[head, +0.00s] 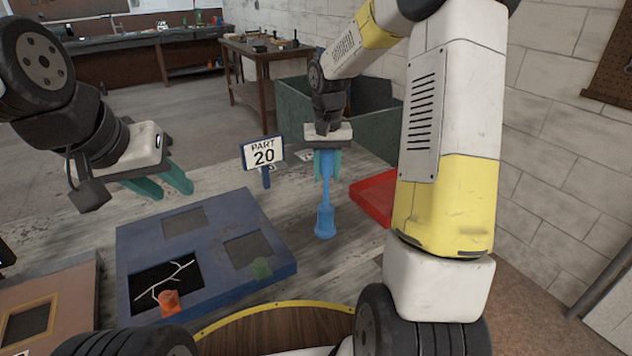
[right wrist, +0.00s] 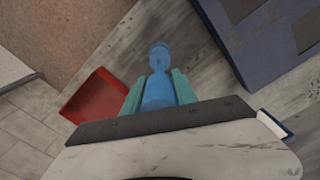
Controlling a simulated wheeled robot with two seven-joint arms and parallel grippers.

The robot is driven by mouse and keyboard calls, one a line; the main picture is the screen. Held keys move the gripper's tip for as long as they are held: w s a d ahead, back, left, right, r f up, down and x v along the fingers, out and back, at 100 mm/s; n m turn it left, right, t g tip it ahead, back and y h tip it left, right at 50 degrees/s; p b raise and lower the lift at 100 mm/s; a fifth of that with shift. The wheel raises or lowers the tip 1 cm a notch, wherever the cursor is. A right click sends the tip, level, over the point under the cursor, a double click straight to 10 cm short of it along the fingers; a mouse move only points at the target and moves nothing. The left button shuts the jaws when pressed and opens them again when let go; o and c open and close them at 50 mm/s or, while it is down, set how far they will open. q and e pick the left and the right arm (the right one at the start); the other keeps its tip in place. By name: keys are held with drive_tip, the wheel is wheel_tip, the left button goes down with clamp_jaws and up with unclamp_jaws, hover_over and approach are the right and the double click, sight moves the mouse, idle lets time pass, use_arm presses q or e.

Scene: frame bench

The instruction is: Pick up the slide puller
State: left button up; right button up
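A "PART 20" sign (head: 263,154) stands behind. A red tray (head: 374,197) is at the right, before a green bin (head: 296,103).

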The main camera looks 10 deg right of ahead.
clamp_jaws()
drive_tip(key=shift+r, duration=0.1)
idle(1.0)
